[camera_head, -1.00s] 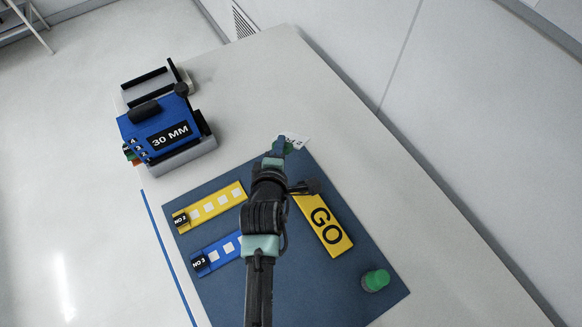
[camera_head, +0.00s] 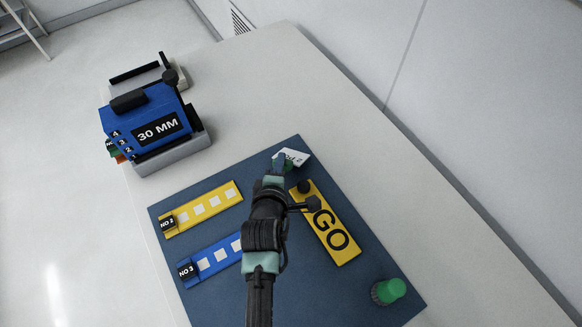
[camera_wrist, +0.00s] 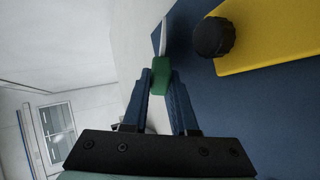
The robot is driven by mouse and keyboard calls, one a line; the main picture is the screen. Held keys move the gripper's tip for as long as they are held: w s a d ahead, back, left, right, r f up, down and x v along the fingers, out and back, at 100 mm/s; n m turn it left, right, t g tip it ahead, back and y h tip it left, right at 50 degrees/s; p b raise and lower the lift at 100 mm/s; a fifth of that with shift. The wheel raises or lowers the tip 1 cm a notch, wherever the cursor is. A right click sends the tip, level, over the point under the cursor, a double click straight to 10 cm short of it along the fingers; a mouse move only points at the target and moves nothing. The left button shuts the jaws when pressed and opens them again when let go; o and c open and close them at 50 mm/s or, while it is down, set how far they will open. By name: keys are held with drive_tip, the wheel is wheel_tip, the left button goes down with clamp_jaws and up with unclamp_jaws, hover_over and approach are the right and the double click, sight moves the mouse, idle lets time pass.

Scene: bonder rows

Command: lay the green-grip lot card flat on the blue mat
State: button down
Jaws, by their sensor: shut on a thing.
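The lot card (camera_head: 296,157) is white with dark print and shows beyond my gripper (camera_head: 281,163), over the far corner of the blue mat (camera_head: 215,187). In the wrist view my gripper (camera_wrist: 159,78) is shut on the card's green grip (camera_wrist: 160,80). There the white card (camera_wrist: 164,35) shows nearly edge-on, so it stands tilted rather than flat. The mat also fills much of the wrist view (camera_wrist: 230,100). I cannot tell whether the card's lower edge touches the mat.
On the mat lie a yellow GO plate (camera_head: 329,232) with a black knob, a yellow NO 2 strip (camera_head: 226,196), a blue NO 3 strip (camera_head: 208,263) and a green-capped knob (camera_head: 391,290). A blue 30 MM block (camera_head: 142,118) stands beyond.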

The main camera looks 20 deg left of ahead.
drive_tip(key=c, duration=0.9)
unclamp_jaws()
drive_tip(key=shift+o, duration=0.2)
drive_tip(key=p+v, duration=0.6)
drive_tip(key=v, duration=0.1)
drive_tip(key=shift+s+r+p, duration=0.1)
drive_tip(key=shift+r+p, duration=0.15)
drive_tip(key=shift+p, duration=0.1)
drive_tip(key=shift+s+d, duration=0.15)
drive_tip(key=shift+s, duration=0.25)
wheel_tip(320, 180, up, 8)
drive_tip(key=s+p, duration=0.2)
drive_tip(key=p, duration=0.6)
drive_tip(key=shift+s+d+f, duration=0.25)
drive_tip(key=shift+d, duration=0.05)
